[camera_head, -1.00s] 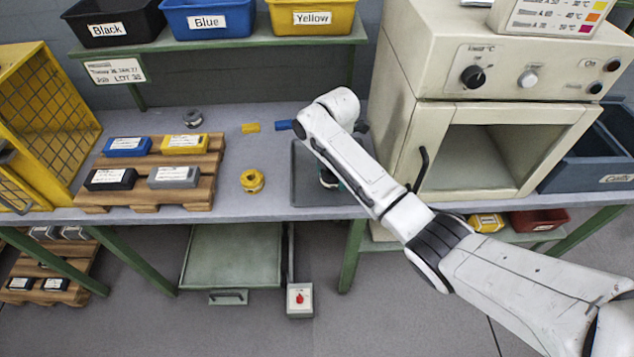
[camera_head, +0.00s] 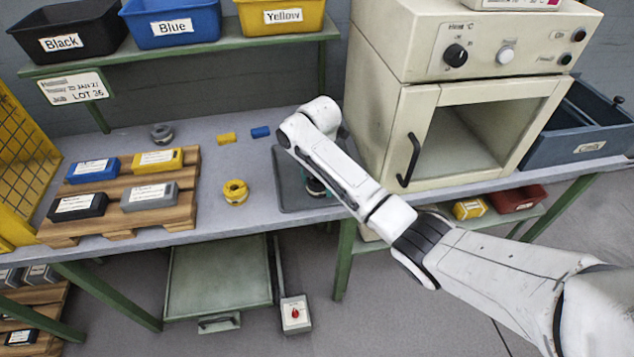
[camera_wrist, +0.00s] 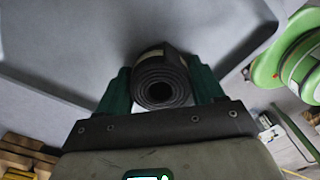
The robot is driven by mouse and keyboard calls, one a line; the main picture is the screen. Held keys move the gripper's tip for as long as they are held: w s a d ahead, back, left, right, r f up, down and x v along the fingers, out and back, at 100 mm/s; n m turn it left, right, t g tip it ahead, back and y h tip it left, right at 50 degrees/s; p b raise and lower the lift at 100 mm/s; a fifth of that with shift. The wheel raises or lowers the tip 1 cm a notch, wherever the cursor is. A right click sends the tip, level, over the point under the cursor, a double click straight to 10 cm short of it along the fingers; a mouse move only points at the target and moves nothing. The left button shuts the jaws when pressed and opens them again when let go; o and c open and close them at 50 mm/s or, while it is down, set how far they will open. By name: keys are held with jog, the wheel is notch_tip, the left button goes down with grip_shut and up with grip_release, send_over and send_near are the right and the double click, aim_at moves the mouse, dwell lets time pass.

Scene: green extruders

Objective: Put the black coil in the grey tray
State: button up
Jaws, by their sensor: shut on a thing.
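The black coil (camera_wrist: 160,80) is a rolled dark strip seen end-on in the wrist view. My gripper (camera_wrist: 160,88) has its two green fingers on either side of the coil and is shut on it. The grey tray (camera_wrist: 85,35) fills most of the wrist view behind the coil. In the head view the grey tray (camera_head: 291,195) lies on the bench, left of the oven. My gripper there (camera_head: 318,187) is over the tray, mostly hidden by my arm. I cannot tell whether the coil touches the tray.
A yellow coil (camera_head: 236,192) and a grey coil (camera_head: 162,134) stand on the bench. A wooden pallet (camera_head: 95,225) with labelled blocks is at the left. The oven (camera_head: 470,110) stands close on the right. Labelled bins, such as the yellow bin (camera_head: 280,15), sit on the shelf above.

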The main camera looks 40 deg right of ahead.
jog(key=o, duration=1.1)
jog(key=shift+r+p, duration=1.55)
jog(key=shift+r, duration=4.55)
